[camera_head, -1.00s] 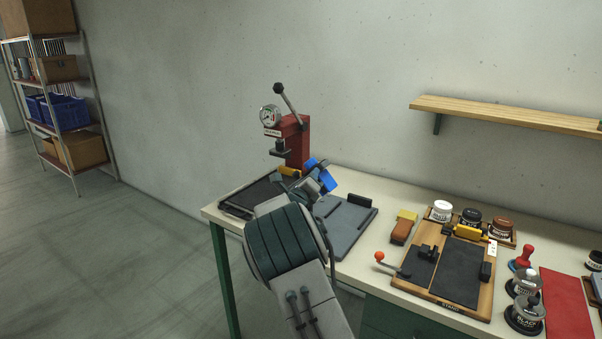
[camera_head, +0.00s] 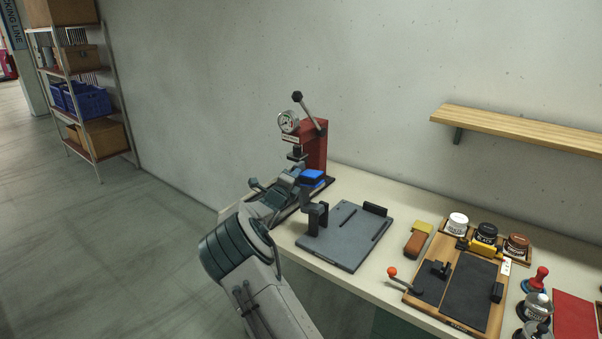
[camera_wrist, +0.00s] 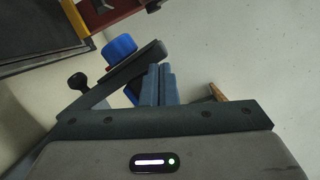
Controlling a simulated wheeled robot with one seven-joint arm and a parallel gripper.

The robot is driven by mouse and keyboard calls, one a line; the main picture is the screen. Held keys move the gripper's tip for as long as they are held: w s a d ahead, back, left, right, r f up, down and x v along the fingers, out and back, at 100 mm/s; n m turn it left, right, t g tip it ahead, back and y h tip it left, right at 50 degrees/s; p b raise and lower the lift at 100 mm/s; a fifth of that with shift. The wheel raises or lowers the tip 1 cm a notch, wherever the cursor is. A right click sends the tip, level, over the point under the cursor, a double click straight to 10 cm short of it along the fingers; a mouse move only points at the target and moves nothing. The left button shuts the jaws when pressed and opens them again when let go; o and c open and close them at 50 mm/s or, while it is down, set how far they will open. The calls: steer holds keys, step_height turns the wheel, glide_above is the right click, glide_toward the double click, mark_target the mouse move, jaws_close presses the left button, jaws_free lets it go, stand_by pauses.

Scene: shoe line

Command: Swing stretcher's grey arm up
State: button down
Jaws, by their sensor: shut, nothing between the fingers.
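The grey arm appears in the wrist view as a dark grey bar (camera_wrist: 125,76) slanting behind and left of my finger pair. A black knob (camera_wrist: 77,80) shows left of it and a blue round part (camera_wrist: 118,47) above it. In the head view a blue part (camera_head: 312,176) shows at the far end of my gripper. My gripper's fingers (camera_wrist: 159,84) are together and hold nothing. They are close to the bar; I cannot tell if they touch it. My wrist hides much of the stretcher in the head view, so the arm's angle is unclear.
A red press (camera_head: 315,150) with a gauge and lever stands behind my gripper. A grey plate (camera_head: 345,235) with black blocks lies to the right. Further right are a wooden board (camera_head: 412,303), jars and a brush. A wall shelf (camera_head: 515,128) is above.

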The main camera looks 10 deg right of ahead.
steer(key=shift+w+a+f, duration=0.35)
steer(key=shift+w+a, duration=0.1)
steer(key=shift+w, duration=0.1)
steer(key=shift+a, duration=0.1)
stand_by(0.4)
steer(key=s+a+r+b, duration=0.1)
steer(key=s+a+b, duration=0.2)
steer(key=s, duration=0.8)
steer(key=shift+b, duration=0.3)
